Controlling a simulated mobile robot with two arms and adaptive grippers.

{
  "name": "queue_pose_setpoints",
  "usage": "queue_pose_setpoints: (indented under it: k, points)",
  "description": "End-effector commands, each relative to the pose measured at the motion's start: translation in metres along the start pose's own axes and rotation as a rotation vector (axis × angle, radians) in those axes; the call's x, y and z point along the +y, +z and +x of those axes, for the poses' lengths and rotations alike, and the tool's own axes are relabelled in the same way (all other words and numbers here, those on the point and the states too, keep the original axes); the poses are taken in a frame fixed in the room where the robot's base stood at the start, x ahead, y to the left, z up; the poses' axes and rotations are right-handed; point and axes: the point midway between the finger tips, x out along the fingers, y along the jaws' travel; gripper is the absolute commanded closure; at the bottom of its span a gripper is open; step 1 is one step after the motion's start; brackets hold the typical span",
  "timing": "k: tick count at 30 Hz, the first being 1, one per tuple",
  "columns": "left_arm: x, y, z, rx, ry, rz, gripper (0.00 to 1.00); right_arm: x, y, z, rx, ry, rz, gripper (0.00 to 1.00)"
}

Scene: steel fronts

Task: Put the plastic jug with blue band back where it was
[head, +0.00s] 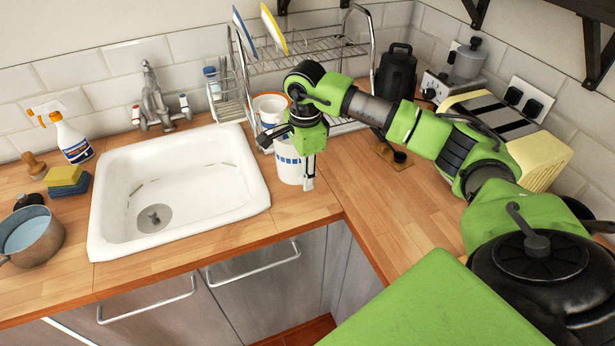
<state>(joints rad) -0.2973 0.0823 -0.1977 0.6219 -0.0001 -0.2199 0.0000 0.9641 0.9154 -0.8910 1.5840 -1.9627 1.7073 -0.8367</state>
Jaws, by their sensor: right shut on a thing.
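The white plastic jug with a blue band (288,174) is upright over the wooden counter, just right of the sink. I cannot tell whether its base touches the wood. My right gripper (287,158) comes down over the jug from above and is shut on it, with one finger showing along its right side. The gripper hides the jug's upper part. My left gripper is not in view.
Behind the jug stands another white container with an orange rim (270,101), close to the wire dish rack (315,48). The white sink (180,185) lies to the left. The wooden counter (305,207) is clear in front of the jug.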

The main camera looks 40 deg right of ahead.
Motion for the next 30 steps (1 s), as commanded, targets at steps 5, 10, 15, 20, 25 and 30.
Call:
queue_pose_setpoints:
  k: [5,10,15,20,25,30]
  points:
    - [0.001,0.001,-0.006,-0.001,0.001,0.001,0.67,-0.007,-0.007,0.012,-0.001,-0.001,0.000,1.00]
    - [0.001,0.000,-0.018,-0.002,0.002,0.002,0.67,-0.011,-0.013,0.026,-0.001,0.004,-0.001,1.00]
    - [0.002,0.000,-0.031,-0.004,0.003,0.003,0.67,-0.010,-0.013,0.047,0.000,0.001,-0.001,1.00]
    - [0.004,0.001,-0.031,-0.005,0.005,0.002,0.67,-0.010,-0.013,0.053,-0.002,-0.002,-0.002,1.00]
    - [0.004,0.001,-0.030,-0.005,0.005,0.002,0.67,-0.010,-0.013,0.054,-0.001,-0.002,-0.001,1.00]
    - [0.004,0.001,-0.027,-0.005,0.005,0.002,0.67,-0.010,-0.013,0.057,0.000,-0.001,-0.001,0.60]
